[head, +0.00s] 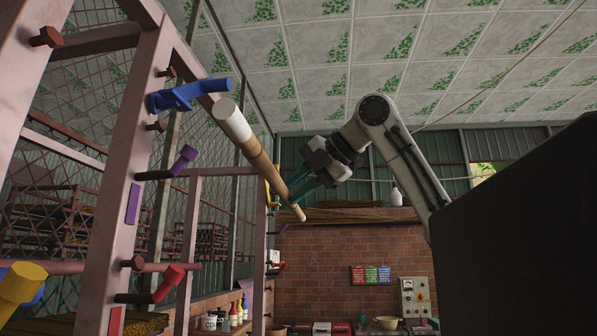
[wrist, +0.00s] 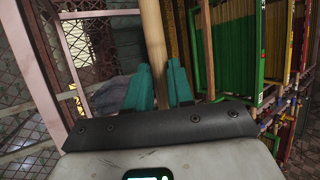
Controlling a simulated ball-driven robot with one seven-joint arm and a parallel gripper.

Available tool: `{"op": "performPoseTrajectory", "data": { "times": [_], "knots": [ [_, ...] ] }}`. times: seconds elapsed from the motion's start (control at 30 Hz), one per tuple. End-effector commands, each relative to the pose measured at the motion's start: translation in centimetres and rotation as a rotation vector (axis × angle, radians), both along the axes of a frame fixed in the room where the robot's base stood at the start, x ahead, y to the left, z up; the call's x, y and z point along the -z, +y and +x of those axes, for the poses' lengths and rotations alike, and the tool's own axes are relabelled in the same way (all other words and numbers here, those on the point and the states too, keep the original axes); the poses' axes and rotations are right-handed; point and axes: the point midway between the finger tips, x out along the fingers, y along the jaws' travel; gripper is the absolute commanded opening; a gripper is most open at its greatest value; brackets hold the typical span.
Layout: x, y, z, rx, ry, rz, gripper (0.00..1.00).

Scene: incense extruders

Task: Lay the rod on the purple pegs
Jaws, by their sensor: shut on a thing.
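The rod (head: 262,163) is tan with a thick white end, which points toward the camera at upper left in the head view. My gripper (head: 293,188) has teal fingers and is shut on the rod near its far end. The rod also shows between the fingers in the wrist view (wrist: 151,40). The near purple peg (head: 184,160) juts from the pink post, just above a purple label (head: 133,204). A small purple peg (head: 279,229) shows on the far post. The rod is in the air, apart from the near purple peg and higher than it.
A blue peg (head: 190,96) juts above the near purple peg, close to the rod's white end. A red peg (head: 165,284) is lower, and a yellow peg (head: 18,287) is at lower left. Bottles (head: 240,308) stand on a shelf behind. The wrist view shows a green-framed rack (wrist: 240,50).

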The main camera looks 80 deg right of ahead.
Motion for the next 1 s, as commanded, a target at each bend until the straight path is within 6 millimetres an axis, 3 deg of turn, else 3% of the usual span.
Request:
{"op": "performPoseTrajectory", "data": {
  "times": [0.9, 1.0],
  "knots": [
    [0.0, 0.7, 7.7, 0.000, 0.000, -0.002, 0.00],
    [1.2, 0.7, 7.8, -0.003, -0.001, 0.000, 0.00]
  ]
}}
